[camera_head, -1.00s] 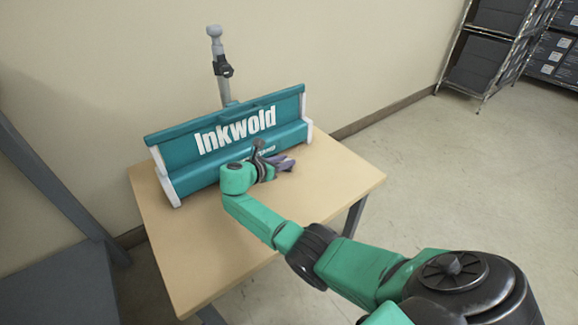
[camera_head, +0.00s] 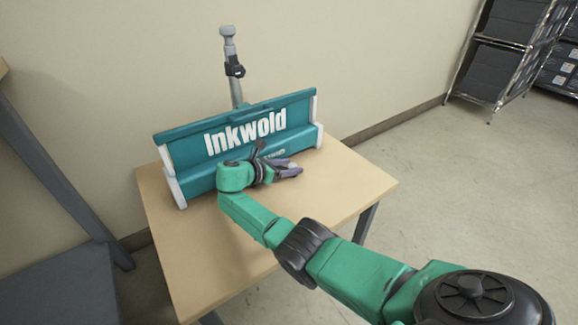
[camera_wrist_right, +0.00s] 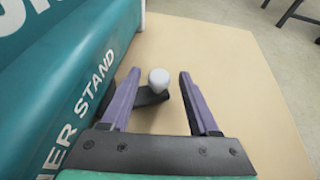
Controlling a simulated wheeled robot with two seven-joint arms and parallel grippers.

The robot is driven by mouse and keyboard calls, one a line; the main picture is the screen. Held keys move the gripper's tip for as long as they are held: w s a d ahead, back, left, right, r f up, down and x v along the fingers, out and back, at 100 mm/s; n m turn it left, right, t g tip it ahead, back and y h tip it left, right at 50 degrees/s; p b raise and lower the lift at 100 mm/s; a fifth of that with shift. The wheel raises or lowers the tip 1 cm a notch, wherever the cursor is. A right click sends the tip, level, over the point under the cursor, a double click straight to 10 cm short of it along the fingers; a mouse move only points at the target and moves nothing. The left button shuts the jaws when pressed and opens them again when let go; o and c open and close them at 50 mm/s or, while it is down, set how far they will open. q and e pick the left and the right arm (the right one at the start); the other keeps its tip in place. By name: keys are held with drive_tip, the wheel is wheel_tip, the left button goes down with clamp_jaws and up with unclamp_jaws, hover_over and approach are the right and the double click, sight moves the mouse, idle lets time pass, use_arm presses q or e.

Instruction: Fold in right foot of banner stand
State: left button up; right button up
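The banner stand (camera_head: 188,148) is a long teal case with white end caps and "Inkwold" lettering, standing on a wooden table. Its right foot (camera_wrist_right: 158,78) shows in the right wrist view as a dark bar with a pale rounded tip, sticking out from the case's lower side. My right gripper (camera_head: 297,170) is low over the table in front of the case's right part. It also shows in the right wrist view (camera_wrist_right: 157,84), open, with the foot's tip between its purple fingers and gaps on both sides. My left gripper is out of view. The left foot cannot be made out.
The wooden table (camera_head: 350,185) has bare top to the right and in front of the stand. A grey pole (camera_head: 236,92) rises behind the case, near the wall. A blue-grey surface (camera_head: 60,285) is at the left, and a metal shelf (camera_head: 500,60) stands far right.

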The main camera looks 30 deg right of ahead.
drive_tip(key=shift+r, duration=0.1)
drive_tip(key=shift+a+r, duration=0.1)
drive_tip(key=shift+a, duration=0.05)
drive_tip(key=p+v, duration=0.2)
drive_tip(key=v, duration=0.3)
drive_tip(key=shift+a+r+p, duration=0.25)
drive_tip(key=shift+a+p, duration=0.05)
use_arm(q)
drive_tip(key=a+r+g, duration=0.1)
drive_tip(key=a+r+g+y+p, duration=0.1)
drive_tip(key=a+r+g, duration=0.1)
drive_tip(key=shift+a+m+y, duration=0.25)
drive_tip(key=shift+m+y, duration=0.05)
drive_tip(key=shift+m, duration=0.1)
use_arm(e)
drive_tip(key=v, duration=0.8)
drive_tip(key=shift+s+a+f, duration=0.15)
drive_tip(key=shift+s+a, duration=0.05)
drive_tip(key=shift+a, duration=0.05)
